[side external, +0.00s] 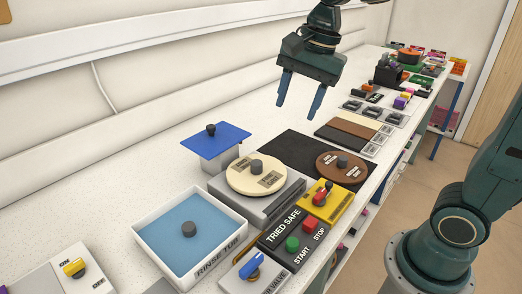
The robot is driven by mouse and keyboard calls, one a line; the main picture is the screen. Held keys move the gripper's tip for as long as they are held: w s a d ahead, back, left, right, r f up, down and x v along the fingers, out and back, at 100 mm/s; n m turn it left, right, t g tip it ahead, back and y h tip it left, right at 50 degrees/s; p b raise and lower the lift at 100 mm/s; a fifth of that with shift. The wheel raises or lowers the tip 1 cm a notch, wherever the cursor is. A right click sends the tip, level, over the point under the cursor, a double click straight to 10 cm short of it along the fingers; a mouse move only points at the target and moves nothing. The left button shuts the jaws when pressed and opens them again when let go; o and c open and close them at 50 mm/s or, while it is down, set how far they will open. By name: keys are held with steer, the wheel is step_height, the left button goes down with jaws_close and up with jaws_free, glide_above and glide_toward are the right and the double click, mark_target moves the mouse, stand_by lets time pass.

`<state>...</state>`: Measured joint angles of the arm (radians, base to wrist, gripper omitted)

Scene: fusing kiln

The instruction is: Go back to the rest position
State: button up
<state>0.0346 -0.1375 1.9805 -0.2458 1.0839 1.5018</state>
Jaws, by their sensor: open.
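My gripper (299,94) hangs above the bench in the upper middle of the side external view. Its two blue fingers point down and are apart, with nothing between them. It is well above the bench top, over the area behind the dark mat. Below it to the left, a cream round lid (241,180) with a dark knob sits on a grey kiln-like unit (270,207).
A blue plate (222,143) with a knob rests on a small grey box. A white tub with blue inside, marked RINSE TUB (146,232), is at front left. Start/stop buttons (303,234), a yellow switch panel (335,205) and a valve box line the front edge.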

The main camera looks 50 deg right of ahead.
steer(key=s+d+f+n+t, duration=0.1)
steer(key=s+n, duration=0.6)
steer(key=s+d+f+n+t+h, duration=0.1)
steer(key=s+f+n+t, duration=0.1)
steer(key=s+n, duration=0.5)
steer(key=shift+s+d+f+n, duration=0.15)
steer(key=shift+s+d+n, duration=0.15)
steer(key=shift+s+n, duration=0.15)
